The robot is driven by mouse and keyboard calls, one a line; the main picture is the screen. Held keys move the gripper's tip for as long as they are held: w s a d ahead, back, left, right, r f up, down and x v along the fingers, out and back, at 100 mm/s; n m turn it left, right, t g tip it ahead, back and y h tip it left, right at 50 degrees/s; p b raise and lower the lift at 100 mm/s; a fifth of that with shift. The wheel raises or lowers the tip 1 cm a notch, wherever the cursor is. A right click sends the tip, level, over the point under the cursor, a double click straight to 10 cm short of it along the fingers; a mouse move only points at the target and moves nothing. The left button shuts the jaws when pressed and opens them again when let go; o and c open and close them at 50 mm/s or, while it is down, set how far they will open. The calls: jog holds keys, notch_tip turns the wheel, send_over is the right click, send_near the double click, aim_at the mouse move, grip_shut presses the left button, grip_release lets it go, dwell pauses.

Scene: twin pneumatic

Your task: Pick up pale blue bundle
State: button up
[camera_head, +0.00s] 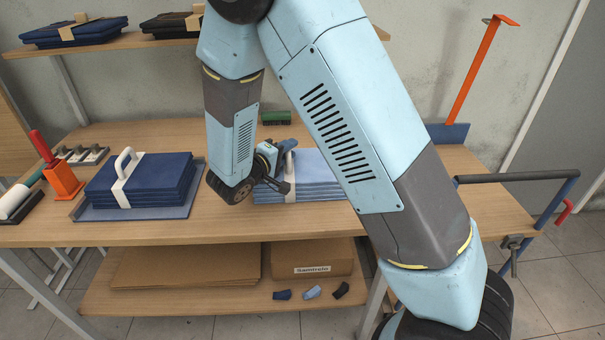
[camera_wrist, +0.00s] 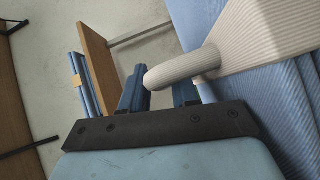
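The pale blue bundle (camera_head: 322,172) is a flat stack of light blue sheets on the table, partly hidden behind my arm. A whitish strap (camera_head: 291,190) with a raised handle wraps it. In the wrist view the bundle (camera_wrist: 245,110) fills the right side, and its ribbed handle (camera_wrist: 180,68) reaches over between my fingers. My gripper (camera_wrist: 160,97) has its two dark blue fingers apart, right at the handle; I cannot tell if they touch it. In the head view my gripper (camera_head: 284,150) is at the bundle's left end, by the handle.
A dark blue bundle (camera_head: 150,172) with a white handle lies on a blue board (camera_head: 110,212) to the left. An orange-based tool (camera_head: 62,178) stands beyond it. A green brush (camera_head: 276,117) lies behind. A shelf (camera_head: 125,42) with dark bundles hangs above the table.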

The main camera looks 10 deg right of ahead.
grip_shut()
jog(key=shift+s+f, duration=0.1)
dwell(0.9)
